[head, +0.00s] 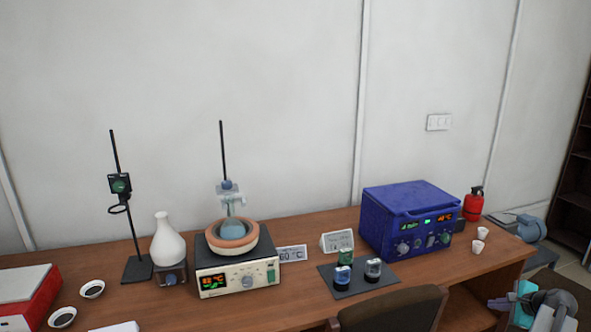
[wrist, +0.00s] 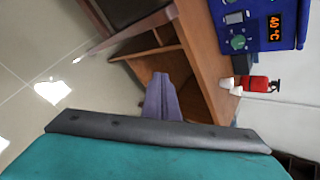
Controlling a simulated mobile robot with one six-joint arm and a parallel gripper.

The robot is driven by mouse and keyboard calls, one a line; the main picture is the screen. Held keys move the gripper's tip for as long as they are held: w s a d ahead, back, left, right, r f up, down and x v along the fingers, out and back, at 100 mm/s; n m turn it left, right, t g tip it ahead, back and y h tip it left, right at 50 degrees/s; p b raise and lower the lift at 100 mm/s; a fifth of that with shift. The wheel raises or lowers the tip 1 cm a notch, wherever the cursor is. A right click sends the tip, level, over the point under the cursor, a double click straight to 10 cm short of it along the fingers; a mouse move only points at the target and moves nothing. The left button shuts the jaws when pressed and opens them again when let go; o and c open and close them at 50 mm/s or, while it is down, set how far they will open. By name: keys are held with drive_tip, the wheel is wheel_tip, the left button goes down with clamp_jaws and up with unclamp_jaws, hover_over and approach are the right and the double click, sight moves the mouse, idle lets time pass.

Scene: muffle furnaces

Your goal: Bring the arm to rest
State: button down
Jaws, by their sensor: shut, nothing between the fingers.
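My gripper (wrist: 162,80) shows in the wrist view as a grey-purple pair of fingers, shut together with nothing between them. It points toward the open space under the wooden desk (wrist: 208,70), in front of the desk's right part, and no object touches it there. In the head view, teal and grey parts of my arm show at the lower right corner, beside the desk's right end.
A blue furnace (head: 408,218), white cups (head: 480,240) and a red extinguisher (head: 473,204) stand at the desk's right. A chair (head: 395,310) is in front. A heating unit (head: 238,277), white flask (head: 167,240) and dark mat (head: 375,283) with jars lie further left.

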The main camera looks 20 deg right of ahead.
drive_tip(key=w+a+f+n+g+y, duration=0.1)
drive_tip(key=w+a+f+n+y, duration=0.2)
drive_tip(key=a+f, duration=0.5)
drive_tip(key=w+a+f+n+g, duration=0.15)
drive_tip(key=w+a+f, duration=0.35)
drive_tip(key=a, duration=0.6)
drive_tip(key=a+f+n+g+y, duration=0.15)
drive_tip(key=a+f+n, duration=0.35)
drive_tip(key=a, duration=0.6)
drive_tip(key=a+f+n+g+y, duration=0.1)
drive_tip(key=a+f+n+g, duration=0.1)
drive_tip(key=a+f, duration=0.75)
drive_tip(key=s+a+f+n+g, duration=0.1)
drive_tip(key=s+a+n, duration=0.1)
drive_tip(key=a, duration=0.5)
drive_tip(key=s+a+f+n+g, duration=0.1)
drive_tip(key=s+a+n+g, duration=0.15)
drive_tip(key=a, duration=0.35)
drive_tip(key=s+a+f+n+g+h, duration=0.2)
drive_tip(key=s+a+n, duration=0.3)
drive_tip(key=s+a, duration=0.3)
drive_tip(key=s+a+f+n+g+h, duration=0.1)
drive_tip(key=s+a+f+n+g, duration=0.2)
drive_tip(key=s+a, duration=0.5)
drive_tip(key=s+f+n, duration=0.1)
drive_tip(key=s+n, duration=0.1)
drive_tip(key=s, duration=0.4)
drive_tip(key=shift+a+f+h, duration=0.2)
drive_tip(key=shift+h, duration=0.15)
drive_tip(key=shift+w, duration=0.1)
